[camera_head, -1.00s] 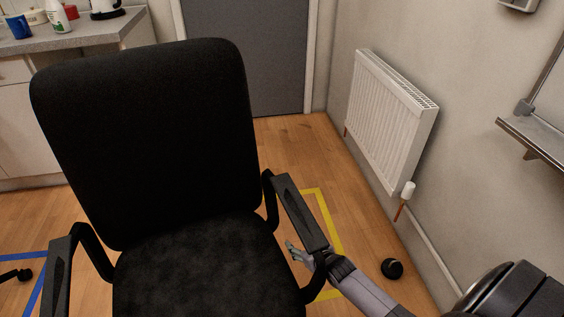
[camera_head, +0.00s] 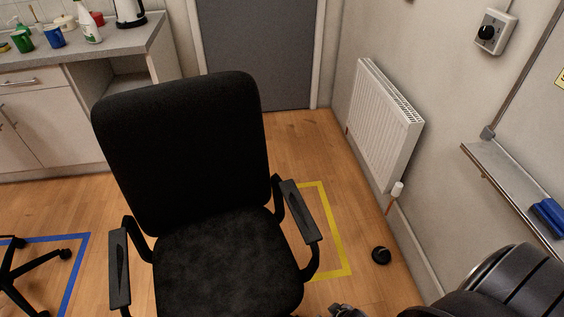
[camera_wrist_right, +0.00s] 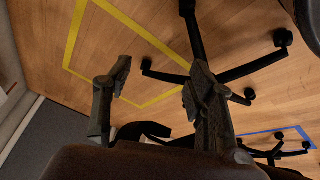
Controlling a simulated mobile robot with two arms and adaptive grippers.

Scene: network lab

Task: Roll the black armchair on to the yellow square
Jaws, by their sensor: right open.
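The black armchair (camera_head: 205,200) stands upright in the middle of the head view, seat towards me. The yellow square (camera_head: 340,240) is an outline on the floor to its right; the chair's right armrest and seat hide its left part. In the right wrist view the chair's castor base (camera_wrist_right: 222,76) shows; one castor appears just inside the yellow outline (camera_wrist_right: 125,20), the others outside it. My right gripper (camera_wrist_right: 157,78) is open and empty, fingers apart. Only a bit of it shows at the head view's bottom edge, in front of the chair's right side. My left gripper is out of view.
A counter (camera_head: 90,50) stands behind left. A blue outline (camera_head: 72,270) with another castor base (camera_head: 25,270) is at lower left. A grey door (camera_head: 258,50) is behind.

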